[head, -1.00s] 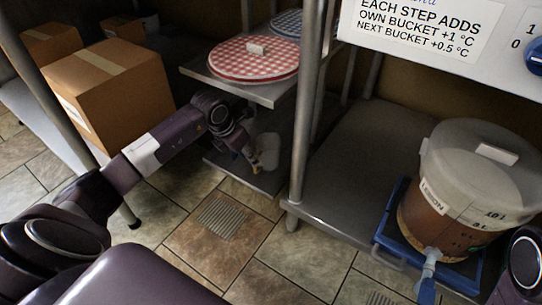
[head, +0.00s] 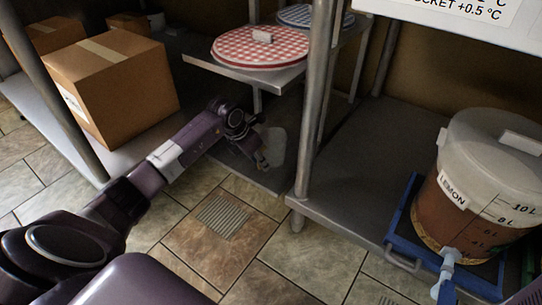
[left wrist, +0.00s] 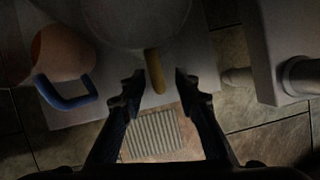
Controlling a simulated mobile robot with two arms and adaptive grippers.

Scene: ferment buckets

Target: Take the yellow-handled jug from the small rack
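The yellow-handled jug (head: 275,145) is a pale, translucent vessel on the low shelf of the small rack (head: 225,84), partly hidden by my gripper in the head view. In the left wrist view the jug's body (left wrist: 135,20) is at the top, and its yellow handle (left wrist: 154,72) points toward me. My left gripper (left wrist: 160,86) is open, with one finger on each side of the handle and visible gaps. In the head view my left gripper (head: 260,160) is in front of the jug. My right gripper is not in view.
A blue-handled jug (left wrist: 65,60) stands left of the yellow-handled one. A checked red lid (head: 260,48) lies on the rack's upper shelf. A steel post (head: 313,120) stands right of the rack. The lemon bucket (head: 485,190) is on the right, cardboard boxes (head: 110,85) on the left.

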